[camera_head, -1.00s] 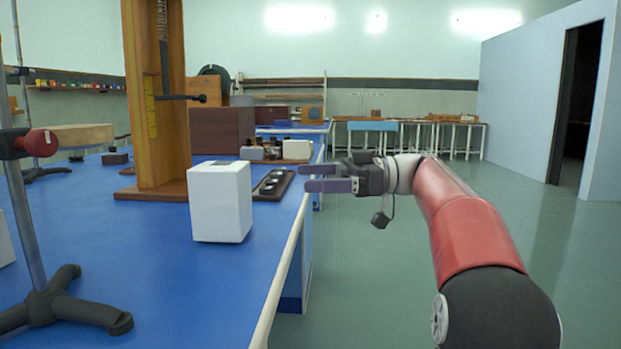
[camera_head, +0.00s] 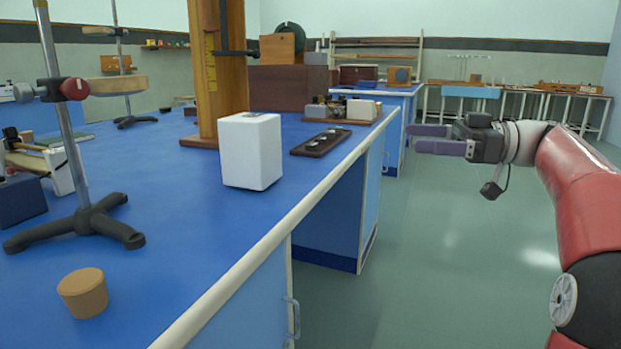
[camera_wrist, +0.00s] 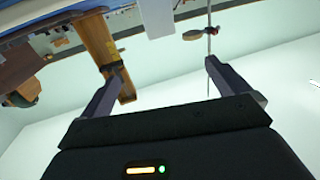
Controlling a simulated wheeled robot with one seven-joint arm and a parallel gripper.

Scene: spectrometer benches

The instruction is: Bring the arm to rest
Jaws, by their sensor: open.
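My gripper (camera_head: 428,140) is at the right in the head view, held out over the floor beside the blue bench (camera_head: 150,262). Its two purple fingers are apart with nothing between them, and they point left toward the bench. My red arm reaches it from the right edge. In the wrist view the two fingers (camera_wrist: 163,75) are spread. Beyond them the wooden stand and a clamp stand appear upside down. The gripper touches nothing that I can see.
On the bench stand a white block (camera_head: 250,152), a dark tray (camera_head: 321,141), a tall wooden stand (camera_head: 207,70), a clamp stand (camera_head: 74,150) and a cork (camera_head: 83,293). A second blue bench (camera_head: 402,105) is behind. The floor (camera_head: 450,260) at the right is clear.

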